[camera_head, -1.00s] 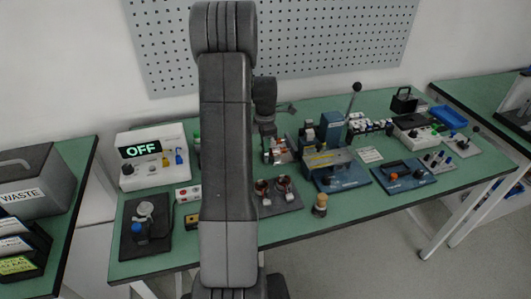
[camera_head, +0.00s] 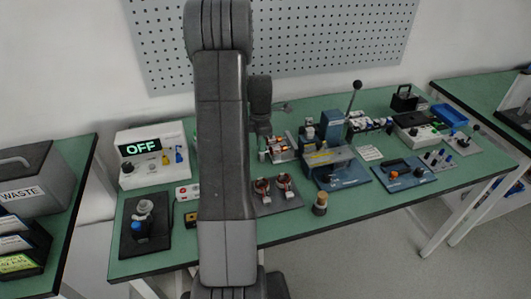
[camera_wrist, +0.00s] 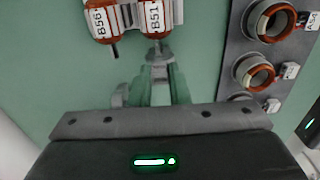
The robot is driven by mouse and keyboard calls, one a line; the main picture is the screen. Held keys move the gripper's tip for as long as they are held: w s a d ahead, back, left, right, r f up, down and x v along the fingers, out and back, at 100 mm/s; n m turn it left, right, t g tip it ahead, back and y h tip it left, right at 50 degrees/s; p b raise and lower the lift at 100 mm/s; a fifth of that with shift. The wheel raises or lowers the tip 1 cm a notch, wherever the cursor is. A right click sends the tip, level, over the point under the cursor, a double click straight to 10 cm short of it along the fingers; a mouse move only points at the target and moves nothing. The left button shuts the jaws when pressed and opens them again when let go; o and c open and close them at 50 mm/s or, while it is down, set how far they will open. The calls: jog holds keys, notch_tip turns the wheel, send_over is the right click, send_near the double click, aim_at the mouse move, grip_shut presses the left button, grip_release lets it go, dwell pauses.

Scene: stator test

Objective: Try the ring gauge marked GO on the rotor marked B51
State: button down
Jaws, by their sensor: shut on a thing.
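The rotor marked B51 (camera_wrist: 155,20) is orange-brown with a white label and a shaft pointing toward me in the wrist view. In the head view, both sit in a small pale holder (camera_head: 278,150) near the table's middle, where the labels are too small to read. I cannot make out a ring gauge marked GO in either view.
A dark plate (camera_wrist: 232,60) with copper-wound rings, one tagged A54, lies to the right in the wrist view. In the head view, a blue press-like fixture (camera_head: 340,175) stands right of the holder. A box reading OFF (camera_head: 150,170) stands at left. My arm hides part of the table.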

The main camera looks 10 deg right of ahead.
jog(key=shift+a, duration=0.45)
dwell(0.3)
jog(key=shift+r, duration=0.1)
jog(key=shift+r+p, duration=1.6)
jog(key=shift+r, duration=0.9)
